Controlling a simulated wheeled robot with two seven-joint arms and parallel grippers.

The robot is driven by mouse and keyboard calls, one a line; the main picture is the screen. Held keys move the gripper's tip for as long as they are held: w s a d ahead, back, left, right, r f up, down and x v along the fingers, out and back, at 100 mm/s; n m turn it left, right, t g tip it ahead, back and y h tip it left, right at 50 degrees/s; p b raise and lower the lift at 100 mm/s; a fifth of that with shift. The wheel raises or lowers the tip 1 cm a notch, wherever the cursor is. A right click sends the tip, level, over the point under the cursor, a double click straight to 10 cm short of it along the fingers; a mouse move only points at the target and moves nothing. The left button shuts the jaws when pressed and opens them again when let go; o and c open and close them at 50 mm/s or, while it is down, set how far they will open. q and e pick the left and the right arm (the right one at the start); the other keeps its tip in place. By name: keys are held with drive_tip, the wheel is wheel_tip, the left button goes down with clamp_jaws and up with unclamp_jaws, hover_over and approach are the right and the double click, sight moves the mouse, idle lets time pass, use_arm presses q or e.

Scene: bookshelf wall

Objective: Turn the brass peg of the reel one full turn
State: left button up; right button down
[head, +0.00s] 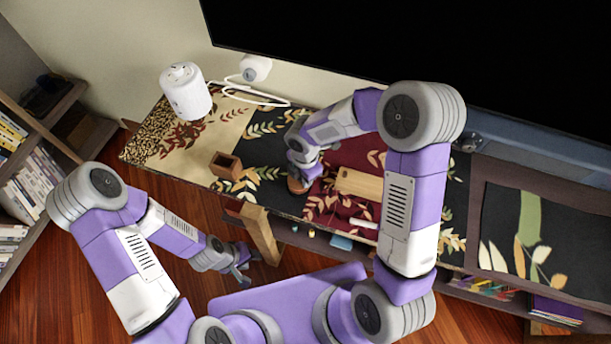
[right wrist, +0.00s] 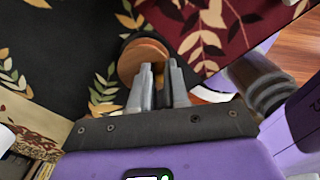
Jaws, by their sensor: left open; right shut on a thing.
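The reel (head: 297,186), a round wooden disc with a dark rim, lies on the patterned cloth of the shelf top, partly behind my right gripper (head: 303,176). In the right wrist view the reel's wooden face (right wrist: 138,56) shows just beyond the fingertips. My right gripper (right wrist: 160,72) is shut over the reel's face, on what appears to be the brass peg. The peg itself is almost wholly hidden between the fingers. My left gripper (head: 240,274) is open and empty, low in front of the shelf, well away from the reel.
An open wooden box (head: 226,164) stands left of the reel, and a light wooden block (head: 359,184) lies to its right. A white canister (head: 187,92) and a small white device (head: 255,68) with a cable are at the back. A dark screen (head: 430,40) rises behind.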

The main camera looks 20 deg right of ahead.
sight(293, 184)
drive_tip(key=m, duration=0.2)
drive_tip(key=m+b, duration=0.1)
drive_tip(key=a+m, duration=0.1)
drive_tip(key=m, duration=0.1)
drive_tip(key=shift+s+m, duration=0.25)
drive_tip(key=shift+m, duration=0.05)
drive_tip(key=m, duration=0.2)
drive_tip(key=a+m+b, duration=0.1)
drive_tip(key=m, duration=0.4)
drive_tip(key=m+b, duration=0.1)
drive_tip(key=m, duration=0.1)
drive_tip(key=shift+w+a, duration=0.2)
drive_tip(key=shift+a, duration=0.15)
drive_tip(key=m, duration=0.4)
drive_tip(key=shift+w+a+m, duration=0.3)
drive_tip(key=shift+w, duration=0.05)
drive_tip(key=c, duration=1.1)
unclamp_jaws()
wheel_tip(293, 184, up, 8)
drive_tip(key=p, duration=0.2)
drive_tip(key=shift+f+p, duration=0.2)
drive_tip(key=shift+p, duration=0.2)
